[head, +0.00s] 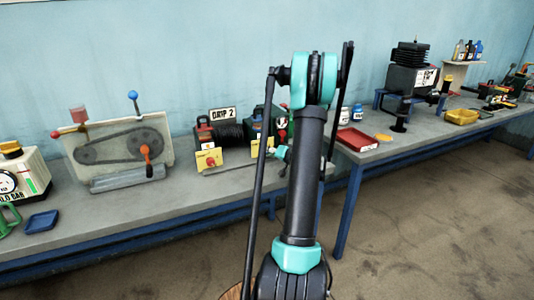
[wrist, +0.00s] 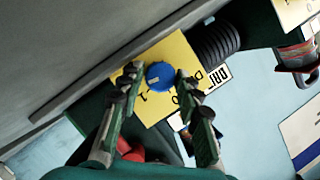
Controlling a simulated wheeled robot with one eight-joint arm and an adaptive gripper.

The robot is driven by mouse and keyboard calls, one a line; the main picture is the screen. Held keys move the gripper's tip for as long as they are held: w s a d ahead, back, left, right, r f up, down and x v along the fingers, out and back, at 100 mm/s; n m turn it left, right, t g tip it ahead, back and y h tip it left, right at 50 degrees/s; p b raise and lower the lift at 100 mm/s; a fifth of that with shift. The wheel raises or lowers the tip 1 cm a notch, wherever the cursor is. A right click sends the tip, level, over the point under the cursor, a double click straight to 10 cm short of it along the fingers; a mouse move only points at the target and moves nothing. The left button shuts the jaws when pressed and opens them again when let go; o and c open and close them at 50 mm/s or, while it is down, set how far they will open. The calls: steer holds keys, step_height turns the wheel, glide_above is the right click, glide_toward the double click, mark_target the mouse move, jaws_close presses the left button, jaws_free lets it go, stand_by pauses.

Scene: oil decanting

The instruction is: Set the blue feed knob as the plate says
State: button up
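The blue feed knob (wrist: 160,75) sits on a yellow dial plate (wrist: 178,50) in the wrist view, with a pale mark on its face and a "1" printed beside it. My gripper (wrist: 158,73) is open, one finger on each side of the knob, with yellow showing between each finger and the knob. In the head view my arm hides the knob, and part of the yellow dial plate (head: 256,149) shows. The white sign plate (head: 222,113) reads "DRIP 2"; it shows partly in the wrist view (wrist: 219,77).
A second yellow plate with a red knob (head: 209,160) is left of my gripper. A belt-drive stand (head: 120,145) with lever balls and a gauge box (head: 18,175) stand further left. A red tray (head: 357,139) lies on the bench to the right.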

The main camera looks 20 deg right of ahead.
steer(key=o, duration=0.3)
steer(key=shift+v, duration=4.05)
steer(key=shift+f, duration=0.1)
